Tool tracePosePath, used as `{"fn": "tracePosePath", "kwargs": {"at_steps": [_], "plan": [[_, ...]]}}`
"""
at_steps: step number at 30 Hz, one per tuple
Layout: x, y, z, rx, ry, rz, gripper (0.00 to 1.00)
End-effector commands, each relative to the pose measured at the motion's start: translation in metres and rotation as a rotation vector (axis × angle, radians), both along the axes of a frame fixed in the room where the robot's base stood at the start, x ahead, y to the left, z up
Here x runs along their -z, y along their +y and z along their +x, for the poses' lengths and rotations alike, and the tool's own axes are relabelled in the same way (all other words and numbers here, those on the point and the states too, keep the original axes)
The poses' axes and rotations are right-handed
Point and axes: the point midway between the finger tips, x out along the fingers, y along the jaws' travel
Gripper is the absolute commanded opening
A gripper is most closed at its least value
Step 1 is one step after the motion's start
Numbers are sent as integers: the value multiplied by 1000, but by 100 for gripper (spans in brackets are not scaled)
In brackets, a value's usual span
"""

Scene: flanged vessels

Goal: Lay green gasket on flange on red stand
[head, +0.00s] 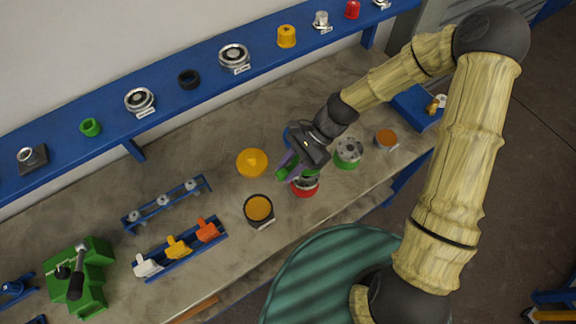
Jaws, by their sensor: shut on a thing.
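My gripper (290,170) is over the bench, just to the upper left of the red stand. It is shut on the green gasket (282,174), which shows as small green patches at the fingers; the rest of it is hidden. The red stand (304,192) stands on the bench with a grey metal flange (309,182) on top, partly covered by the gripper. From this view I cannot tell whether the gasket touches the flange.
A flange on a green stand (348,154) is close on the right. An orange-filled round container (259,208) and a yellow domed piece (252,162) are on the left. A blue rack (181,252) holds coloured pieces. A blue shelf (205,73) runs behind.

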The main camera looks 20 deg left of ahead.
Motion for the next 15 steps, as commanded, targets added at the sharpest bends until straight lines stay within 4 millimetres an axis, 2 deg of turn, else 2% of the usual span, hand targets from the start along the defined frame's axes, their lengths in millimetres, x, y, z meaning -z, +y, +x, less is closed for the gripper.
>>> {"fn": "tracePosePath", "kwargs": {"at_steps": [1,3,15], "plan": [[-4,1,-1,-2,0,1,0],[7,1,-1,-4,1,1,0],[38,2,-2,-6,-1,1,0]]}}
